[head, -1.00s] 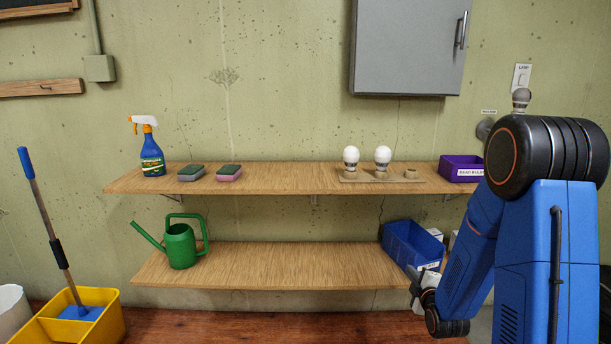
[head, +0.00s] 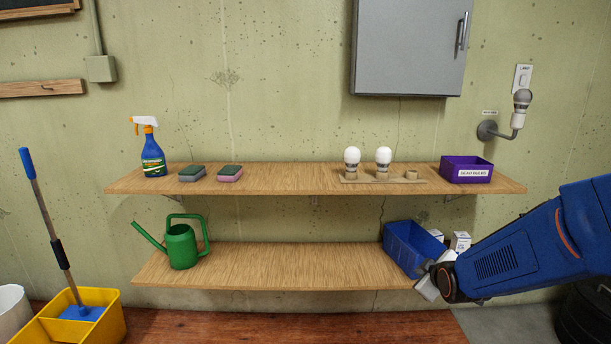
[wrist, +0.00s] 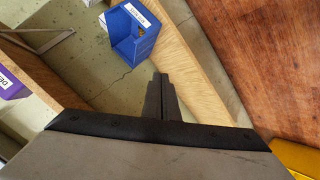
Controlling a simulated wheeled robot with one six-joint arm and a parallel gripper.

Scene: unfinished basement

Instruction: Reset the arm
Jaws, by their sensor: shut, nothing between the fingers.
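My gripper (wrist: 161,98) shows in the wrist view with its two dark fingers pressed together and nothing between them. In the head view my blue arm reaches in from the right edge, low and nearly level. Its end, with the gripper (head: 424,266), is at the right end of the lower shelf (head: 270,262), by the blue bin (head: 402,262). The bin also shows in the wrist view (wrist: 124,38), beyond the fingertips and apart from them. The fingers are small and partly hidden in the head view.
The upper shelf (head: 280,183) holds a spray bottle (head: 152,158), two sponges, two white bulbs in a holder (head: 349,180) and a purple bin (head: 466,171). A wall lamp (head: 488,130) is at right. A green watering can (head: 181,246) stands on the lower shelf, whose middle is clear.

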